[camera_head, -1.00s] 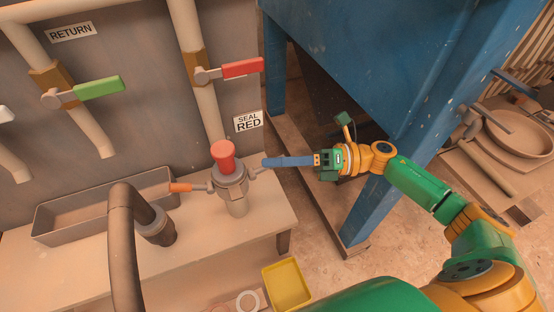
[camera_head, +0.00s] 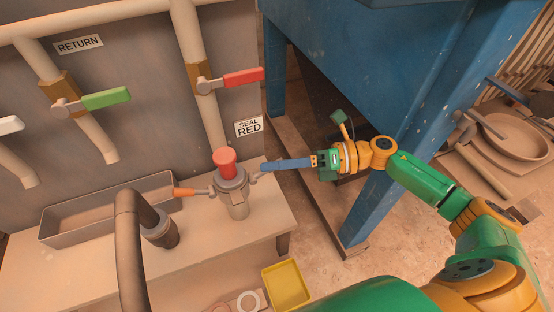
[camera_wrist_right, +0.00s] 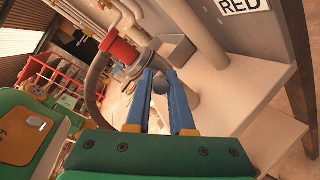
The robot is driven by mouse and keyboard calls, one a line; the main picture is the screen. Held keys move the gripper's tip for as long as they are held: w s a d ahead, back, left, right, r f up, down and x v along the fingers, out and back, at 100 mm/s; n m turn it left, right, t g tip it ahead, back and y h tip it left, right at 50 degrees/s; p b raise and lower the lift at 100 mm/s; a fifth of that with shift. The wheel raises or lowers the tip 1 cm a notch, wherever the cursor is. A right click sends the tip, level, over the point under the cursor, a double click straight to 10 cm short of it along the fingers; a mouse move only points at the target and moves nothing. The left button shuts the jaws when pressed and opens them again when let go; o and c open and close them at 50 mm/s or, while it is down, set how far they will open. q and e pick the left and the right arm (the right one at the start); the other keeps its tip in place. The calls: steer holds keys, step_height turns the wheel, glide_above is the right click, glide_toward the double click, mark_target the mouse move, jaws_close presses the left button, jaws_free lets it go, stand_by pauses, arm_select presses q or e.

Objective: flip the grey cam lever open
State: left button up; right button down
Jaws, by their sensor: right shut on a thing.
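A grey coupling (camera_head: 237,206) with a red plug (camera_head: 225,163) in its top stands upright on the bench. The grey cam lever (camera_head: 256,176) sticks out from its right side, towards my right gripper. An orange-handled lever (camera_head: 187,192) sticks out from its left side. My right gripper (camera_head: 265,168) reaches in from the right with long blue fingers. In the right wrist view, the fingers stand a little apart with the grey lever's rounded end (camera_wrist_right: 161,84) between them, so the right gripper is shut on it. The fingers partly hide the lever. My left gripper is not in view.
A dark curved hose (camera_head: 128,240) stands left of the coupling. Behind it is a long grey trough (camera_head: 60,232). A red-handled valve (camera_head: 243,77) is on the wall above. A blue steel leg (camera_head: 375,190) stands close under my right forearm. A yellow tray (camera_head: 288,288) lies below.

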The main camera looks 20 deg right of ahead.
steer(key=shift+a+r+h+p, duration=0.15)
steer(key=shift+r+h+p, duration=0.35)
steer(key=shift+r+p, duration=0.25)
steer(key=shift+h, duration=0.3)
steer(key=shift+a+f, duration=0.1)
steer(key=shift+f, duration=0.1)
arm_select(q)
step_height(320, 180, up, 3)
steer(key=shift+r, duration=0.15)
arm_select(e)
steer(key=shift+f, duration=0.1)
steer(key=c, duration=0.8)
jaws_free()
